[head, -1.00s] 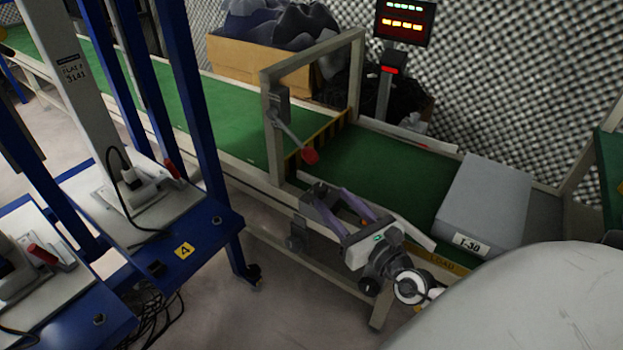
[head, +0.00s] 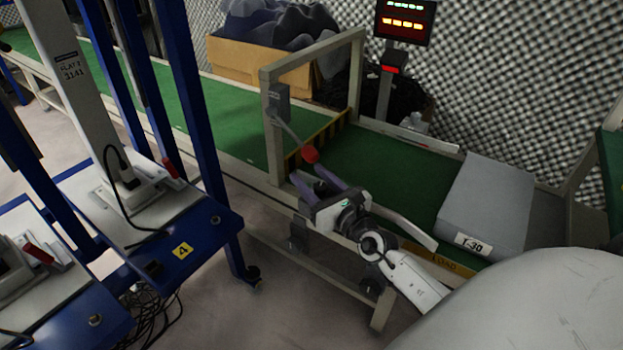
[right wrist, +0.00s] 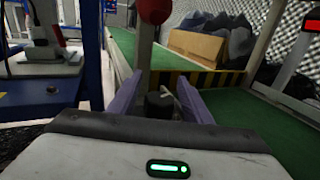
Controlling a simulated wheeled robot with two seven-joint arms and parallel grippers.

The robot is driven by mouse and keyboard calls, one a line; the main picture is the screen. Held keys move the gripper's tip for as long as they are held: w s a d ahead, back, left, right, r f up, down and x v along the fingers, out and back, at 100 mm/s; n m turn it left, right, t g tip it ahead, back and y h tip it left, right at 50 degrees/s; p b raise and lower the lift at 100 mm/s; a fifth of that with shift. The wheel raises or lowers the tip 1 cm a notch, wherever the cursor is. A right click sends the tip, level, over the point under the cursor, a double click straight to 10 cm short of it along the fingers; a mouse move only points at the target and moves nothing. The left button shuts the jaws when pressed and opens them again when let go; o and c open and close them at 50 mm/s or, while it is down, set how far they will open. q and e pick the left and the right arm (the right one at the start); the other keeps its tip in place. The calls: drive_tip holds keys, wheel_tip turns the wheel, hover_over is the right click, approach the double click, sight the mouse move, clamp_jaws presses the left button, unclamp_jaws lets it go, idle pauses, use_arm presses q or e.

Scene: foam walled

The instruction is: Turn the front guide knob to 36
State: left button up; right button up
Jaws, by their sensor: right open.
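The dark round knob (right wrist: 159,104), which I take for the front guide knob, stands at the conveyor's near side in the right wrist view. My right gripper is open, its purple fingers (right wrist: 160,86) on either side of the knob. I cannot tell whether they touch it. In the head view the right gripper (head: 308,174) is over the conveyor's near rail, just below the red ball of a lever, and largely hides the knob. No scale or number for the knob is readable. My left gripper is not in view.
The red-ended lever (head: 310,154) hangs from the grey frame (head: 269,128), close to my right fingertips. A grey T-30 box (head: 490,200) rests on the green belt (head: 385,178). Blue racks (head: 205,225) stand left. A lit display (head: 404,22) is behind.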

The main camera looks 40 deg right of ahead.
drive_tip(key=shift+c, duration=0.6)
